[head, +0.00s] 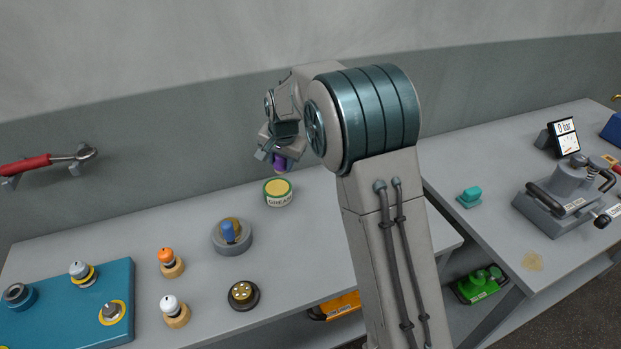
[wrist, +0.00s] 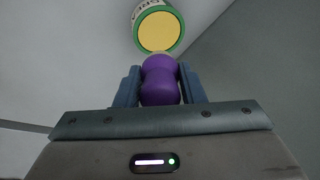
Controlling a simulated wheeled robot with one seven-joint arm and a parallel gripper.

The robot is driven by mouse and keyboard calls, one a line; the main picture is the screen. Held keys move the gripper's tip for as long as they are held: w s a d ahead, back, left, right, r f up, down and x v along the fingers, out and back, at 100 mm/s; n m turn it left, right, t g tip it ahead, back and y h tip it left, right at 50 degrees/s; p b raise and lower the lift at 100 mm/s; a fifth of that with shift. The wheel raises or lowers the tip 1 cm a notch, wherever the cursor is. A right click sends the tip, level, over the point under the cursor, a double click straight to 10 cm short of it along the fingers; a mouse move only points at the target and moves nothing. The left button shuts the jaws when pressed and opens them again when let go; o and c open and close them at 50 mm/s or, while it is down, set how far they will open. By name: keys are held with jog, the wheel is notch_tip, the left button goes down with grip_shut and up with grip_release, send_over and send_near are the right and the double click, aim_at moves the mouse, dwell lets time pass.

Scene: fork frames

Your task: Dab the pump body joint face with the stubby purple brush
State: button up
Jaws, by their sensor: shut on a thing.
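The stubby purple brush (head: 279,164) is held between the fingers of my gripper (head: 273,158), above the back of the left bench. A green and white grease tin (head: 279,201), open with yellow grease, stands just below the brush. It shows ahead of the brush in the wrist view (wrist: 158,30). A grey clamped fixture (head: 567,190) on the right bench may hold the pump body; its joint face cannot be made out.
On the left bench are a grey round dish with a blue knob (head: 232,243), a dark brass-centred disc (head: 244,295), orange-topped (head: 170,262) and white-topped (head: 175,312) pegs, and a blue panel (head: 70,315).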

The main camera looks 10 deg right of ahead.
aim_at(278, 173)
jog(key=shift+w+a, duration=0.5)
jog(key=shift+a, duration=0.05)
jog(key=shift+w+a+f, duration=0.15)
jog(key=shift+a+f, duration=0.05)
jog(key=shift+f+b, duration=1.9)
jog(key=shift+f, duration=0.9)
jog(key=shift+f+b, duration=0.45)
jog(key=shift+f, duration=0.1)
jog(key=shift+r+p, duration=2.25)
jog(key=shift+r, duration=1.3)
jog(key=shift+d+f, duration=0.1)
jog(key=shift+d, duration=0.05)
